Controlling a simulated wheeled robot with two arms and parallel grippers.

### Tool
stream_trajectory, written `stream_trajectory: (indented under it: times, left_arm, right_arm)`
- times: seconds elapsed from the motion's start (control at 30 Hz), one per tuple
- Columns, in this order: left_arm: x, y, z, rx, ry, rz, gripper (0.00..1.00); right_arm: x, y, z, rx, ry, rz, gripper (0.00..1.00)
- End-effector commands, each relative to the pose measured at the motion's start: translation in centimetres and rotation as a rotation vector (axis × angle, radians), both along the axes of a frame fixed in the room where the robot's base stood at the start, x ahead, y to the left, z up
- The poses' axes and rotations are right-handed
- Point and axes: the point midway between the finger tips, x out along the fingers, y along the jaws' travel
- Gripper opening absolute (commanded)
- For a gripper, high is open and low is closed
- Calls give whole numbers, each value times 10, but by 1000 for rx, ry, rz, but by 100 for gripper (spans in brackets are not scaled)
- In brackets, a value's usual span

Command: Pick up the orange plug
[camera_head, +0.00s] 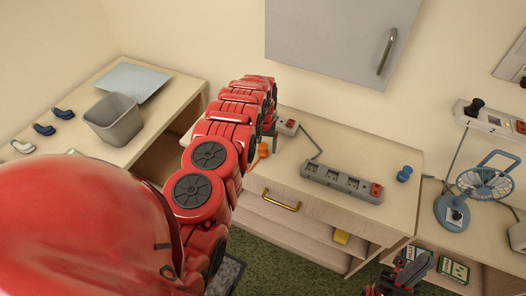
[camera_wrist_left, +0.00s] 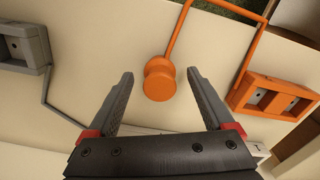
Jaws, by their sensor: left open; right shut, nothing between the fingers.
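The orange plug (camera_wrist_left: 158,82) is a round, stubby knob on the pale tabletop in the left wrist view. It appears between the open fingertips of my left gripper (camera_wrist_left: 160,76), with a gap on each side. I cannot tell how far above it the fingertips are. In the head view, a small orange part (camera_head: 262,151) shows beside my left arm, which hides most of that area. My left gripper (camera_head: 271,128) is over the middle cabinet's left end. My right gripper (camera_head: 402,274) is shut and empty at the lower right, away from the plug.
An orange socket block (camera_wrist_left: 275,97) lies right of the plug, with an orange cord nearby. A grey power strip (camera_head: 341,182) and blue plug (camera_head: 404,173) are on the middle cabinet. A grey bin (camera_head: 113,121) stands left; a blue fan (camera_head: 486,185) stands right.

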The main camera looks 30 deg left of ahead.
Motion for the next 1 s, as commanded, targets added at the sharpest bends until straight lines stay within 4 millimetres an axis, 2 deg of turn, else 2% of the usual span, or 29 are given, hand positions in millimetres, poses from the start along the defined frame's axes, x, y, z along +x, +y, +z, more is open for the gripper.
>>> stream_trajectory:
  times: [0.3, 0.77, 0.8, 1.0]
  left_arm:
    - [-1, -1, -4, -1, 3, -1, 86]
    - [-1, -1, -4, -1, 3, -1, 3]
    - [-1, -1, -4, -1, 3, -1, 0]
    - [-1, -1, -4, -1, 3, -1, 0]
  right_arm:
    - [0, 0, 1, 0, 0, 0, 0]
    - [0, 0, 1, 0, 0, 0, 0]
    - [0, 0, 1, 0, 0, 0, 0]
    - [0, 0, 1, 0, 0, 0, 0]
